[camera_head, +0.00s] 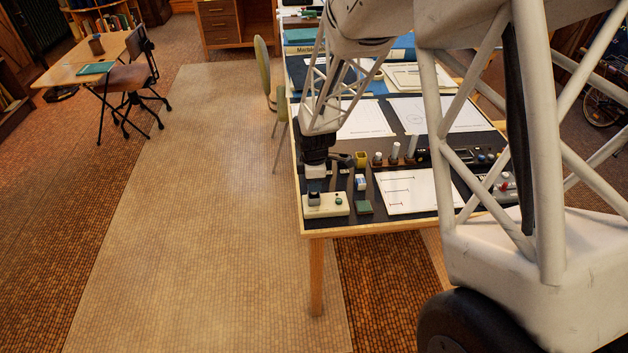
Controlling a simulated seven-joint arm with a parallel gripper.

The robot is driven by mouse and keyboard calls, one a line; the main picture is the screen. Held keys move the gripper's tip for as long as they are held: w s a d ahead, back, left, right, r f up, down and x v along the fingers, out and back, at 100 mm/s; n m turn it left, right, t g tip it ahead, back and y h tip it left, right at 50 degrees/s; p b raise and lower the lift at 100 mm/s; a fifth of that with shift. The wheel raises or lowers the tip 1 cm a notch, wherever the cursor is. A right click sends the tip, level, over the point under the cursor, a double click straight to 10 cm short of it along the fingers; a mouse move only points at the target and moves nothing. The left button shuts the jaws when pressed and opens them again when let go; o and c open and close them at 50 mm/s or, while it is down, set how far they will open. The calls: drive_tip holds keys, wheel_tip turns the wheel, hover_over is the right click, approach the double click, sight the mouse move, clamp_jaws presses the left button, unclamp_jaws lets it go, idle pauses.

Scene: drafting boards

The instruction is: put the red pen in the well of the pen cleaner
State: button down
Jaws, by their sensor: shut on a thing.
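My gripper (316,172) is at the left end of the drafting table, pointing down, just behind a cream box. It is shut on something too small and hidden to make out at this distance. The cream box (338,208), which looks like the pen cleaner, lies at the table's near left corner. I cannot pick out the red pen for certain.
A green block (364,208) and a small blue-and-white box (360,183) lie right of the cream box. A yellow cup (361,159) and a rack with upright white pieces (394,152) stand behind. A white sheet (415,191) lies right.

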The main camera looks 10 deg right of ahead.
drive_tip(key=shift+f, duration=0.1)
idle(0.3)
drive_tip(key=c, duration=0.6)
unclamp_jaws()
drive_tip(key=shift+r, duration=3.5)
